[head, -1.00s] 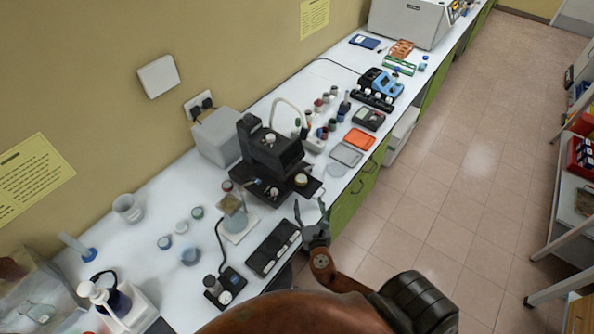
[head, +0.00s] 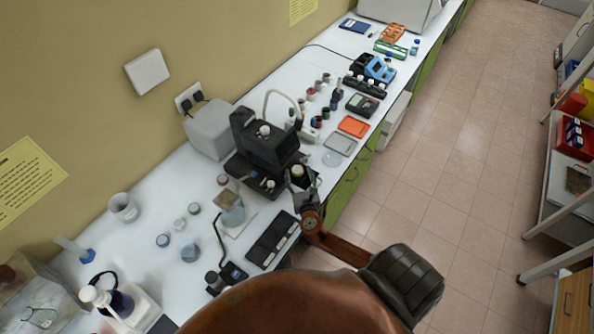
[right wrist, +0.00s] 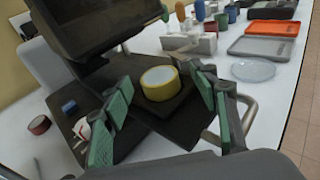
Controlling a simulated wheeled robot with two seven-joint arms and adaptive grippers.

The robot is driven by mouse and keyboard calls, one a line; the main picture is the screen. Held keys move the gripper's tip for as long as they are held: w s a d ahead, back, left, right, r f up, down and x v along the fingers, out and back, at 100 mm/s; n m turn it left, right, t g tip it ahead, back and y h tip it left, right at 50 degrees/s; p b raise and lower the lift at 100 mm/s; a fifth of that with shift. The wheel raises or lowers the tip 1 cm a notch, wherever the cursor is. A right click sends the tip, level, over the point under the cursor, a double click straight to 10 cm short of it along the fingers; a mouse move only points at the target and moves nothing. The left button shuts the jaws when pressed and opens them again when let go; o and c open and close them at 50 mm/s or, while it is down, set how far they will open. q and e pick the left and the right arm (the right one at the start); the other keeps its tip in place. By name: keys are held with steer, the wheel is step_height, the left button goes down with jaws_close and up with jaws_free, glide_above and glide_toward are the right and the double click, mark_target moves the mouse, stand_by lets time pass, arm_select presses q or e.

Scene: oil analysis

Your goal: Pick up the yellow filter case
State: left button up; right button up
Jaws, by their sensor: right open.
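The yellow filter case (right wrist: 160,84) is a short round case with a yellow side and a pale top. It rests on the dark platform (right wrist: 178,108) of a black instrument. In the head view the case (head: 297,171) shows small at the instrument's right side, partly covered by my gripper. My right gripper (right wrist: 158,100) is open, with green-padded fingers to the left and right of the case in the wrist view. The case lies a little beyond the fingers, and I see no contact. The head view shows this gripper (head: 301,184) at the instrument's front edge. My left gripper is not in view.
The black instrument (head: 266,143) rises just behind the case. A glass beaker (head: 232,212) and a black panel (head: 272,241) stand nearby. A clear dish (right wrist: 253,70), a grey tray (right wrist: 264,47) and an orange tray (head: 354,126) lie further along the bench.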

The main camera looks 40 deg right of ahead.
steer(key=c, duration=1)
steer(key=shift+r, duration=0.1)
steer(key=shift+c, duration=0.2)
